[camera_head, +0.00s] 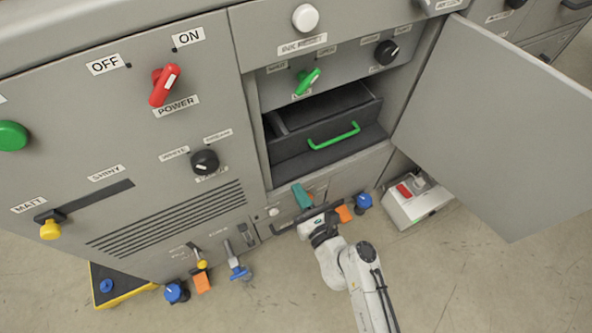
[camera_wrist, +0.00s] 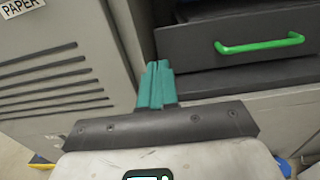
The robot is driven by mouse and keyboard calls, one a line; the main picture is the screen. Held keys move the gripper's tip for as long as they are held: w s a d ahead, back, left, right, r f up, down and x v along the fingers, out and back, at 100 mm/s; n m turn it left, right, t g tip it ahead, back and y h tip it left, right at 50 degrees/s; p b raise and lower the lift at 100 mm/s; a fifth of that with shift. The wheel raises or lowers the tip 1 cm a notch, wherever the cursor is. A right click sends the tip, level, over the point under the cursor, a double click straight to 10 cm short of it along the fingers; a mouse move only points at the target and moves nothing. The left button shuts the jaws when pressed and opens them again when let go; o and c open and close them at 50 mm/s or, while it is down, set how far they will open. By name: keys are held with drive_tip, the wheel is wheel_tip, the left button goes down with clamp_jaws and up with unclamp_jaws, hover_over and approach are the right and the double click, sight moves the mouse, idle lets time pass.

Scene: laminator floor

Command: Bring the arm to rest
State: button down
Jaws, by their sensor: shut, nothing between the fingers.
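My gripper (camera_head: 302,197) shows at the lower middle of the head view, in front of the machine's lower panel, below the open compartment. Its teal fingers are together with nothing between them. In the wrist view my gripper (camera_wrist: 157,72) points at the machine front, just left of the dark drawer (camera_wrist: 240,45) with a green handle. The fingers appear apart from the drawer. My arm comes up from the bottom of the head view, bent at the wrist.
The grey door (camera_head: 490,120) stands wide open at the right. A grey box with a red switch (camera_head: 412,200) is on the floor below it. Blue, orange and yellow fittings (camera_head: 238,268) stick out low on the machine. Bare floor lies at the lower right.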

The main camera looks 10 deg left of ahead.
drive_tip(key=shift+s+d, duration=0.1)
drive_tip(key=shift+s, duration=0.05)
drive_tip(key=s+d+r+n+g+h, duration=0.1)
drive_tip(key=s+d+n+g+h, duration=0.5)
drive_tip(key=s+d+n, duration=0.9)
drive_tip(key=s+d+r+n+g+h, duration=0.2)
drive_tip(key=s+d+n+g+h, duration=0.45)
drive_tip(key=s+d+n, duration=0.8)
drive_tip(key=w+d+r+m+g+y+p, duration=0.1)
drive_tip(key=w+d+r+p, duration=0.1)
drive_tip(key=r+p, duration=1.1)
drive_tip(key=shift+w+d+y+p, duration=0.25)
drive_tip(key=shift+w+y+p, duration=0.1)
drive_tip(key=shift+w, duration=0.25)
drive_tip(key=c, duration=1.8)
unclamp_jaws()
drive_tip(key=shift+r, duration=0.1)
